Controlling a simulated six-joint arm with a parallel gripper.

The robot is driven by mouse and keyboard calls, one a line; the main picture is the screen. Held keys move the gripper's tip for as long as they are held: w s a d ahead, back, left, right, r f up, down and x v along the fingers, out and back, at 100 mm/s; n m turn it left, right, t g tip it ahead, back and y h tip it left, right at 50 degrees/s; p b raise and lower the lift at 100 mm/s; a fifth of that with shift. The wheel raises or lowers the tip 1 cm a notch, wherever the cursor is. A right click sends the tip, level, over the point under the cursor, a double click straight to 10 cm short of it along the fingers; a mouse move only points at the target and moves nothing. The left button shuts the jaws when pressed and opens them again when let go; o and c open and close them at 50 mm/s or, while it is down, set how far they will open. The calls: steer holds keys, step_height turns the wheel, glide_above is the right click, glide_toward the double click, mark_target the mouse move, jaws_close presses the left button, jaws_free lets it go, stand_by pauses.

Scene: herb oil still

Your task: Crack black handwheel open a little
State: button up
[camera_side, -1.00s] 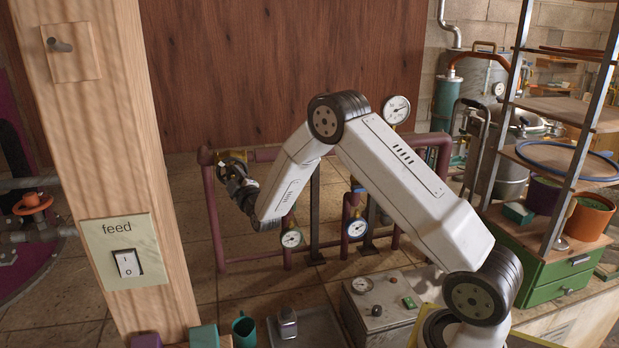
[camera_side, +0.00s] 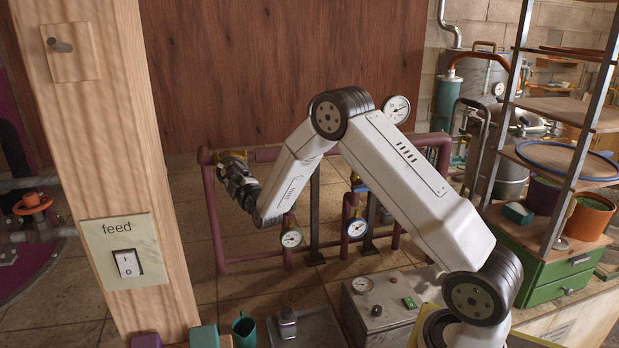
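My gripper (camera_side: 231,168) is at the upper left corner of the purple pipe frame (camera_side: 210,215), in front of a brass valve body (camera_side: 236,155). Dark parts overlap there, so I cannot make out the black handwheel apart from my gripper. The gripper's fingers are small and dark, and I cannot tell whether they are open or shut, or whether they touch the wheel.
A wooden post (camera_side: 115,180) with a feed switch (camera_side: 128,264) stands at the left. Gauges (camera_side: 291,238) sit on the pipework below my arm. A control box (camera_side: 380,308) stands in front, and a shelf rack (camera_side: 575,150) at the right.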

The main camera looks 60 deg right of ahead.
steer(key=shift+s, duration=0.15)
steer(key=v, duration=0.7)
steer(key=shift+s+a, duration=0.2)
steer(key=shift+s, duration=0.05)
stand_by(0.3)
steer(key=shift+f, duration=0.1)
steer(key=s+a+f+m+g+y, duration=0.35)
steer(key=s+a+g+y, duration=0.35)
steer(key=a, duration=0.3)
steer(key=s+a+f+m+g, duration=0.1)
steer(key=s+g, duration=0.3)
steer(key=s, duration=0.5)
steer(key=s+a+m+g+y, duration=0.1)
steer(key=s+a+m+g, duration=0.2)
steer(key=s, duration=0.6)
steer(key=shift+s+a+f+m+g, duration=0.4)
steer(key=shift+m+g, duration=0.15)
steer(key=shift+g, duration=0.15)
